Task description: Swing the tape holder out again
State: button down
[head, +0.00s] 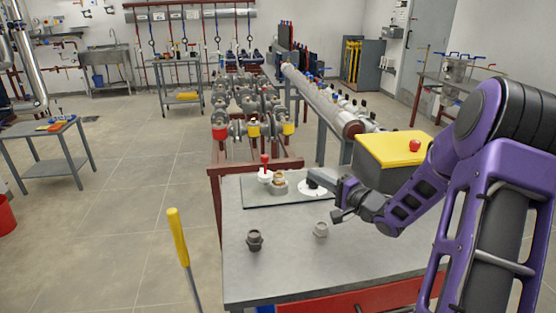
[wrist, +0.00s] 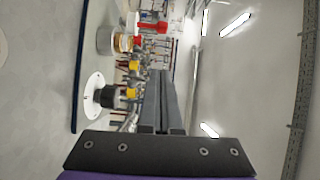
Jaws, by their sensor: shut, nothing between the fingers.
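My gripper (wrist: 160,78) is shut and empty; its two dark fingers lie together in the wrist view. It is held level above the workbench, over the right part of a flat plate (head: 245,201). A white disc with a black hub (wrist: 95,97) sits on the plate, below and beside the fingers; it also shows in the head view (head: 304,189), partly covered by my arm. I cannot tell for sure whether it is the tape holder. Beside it stand a brass-topped fitting (head: 279,185) and a white piece with a red handle (head: 265,170).
A dark fitting (head: 254,240) and a grey fitting (head: 321,230) stand on the bare front of the workbench (head: 285,265). A yellow-handled pole (head: 178,238) rises left of the bench. Valves and pipes fill the back.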

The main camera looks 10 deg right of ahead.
jog(key=shift+d, duration=0.15)
jog(key=shift+w, duration=0.1)
jog(key=s+a+b+x, duration=0.1)
jog(key=a+b+x, duration=0.1)
jog(key=x, duration=1)
jog(key=shift+a, duration=0.35)
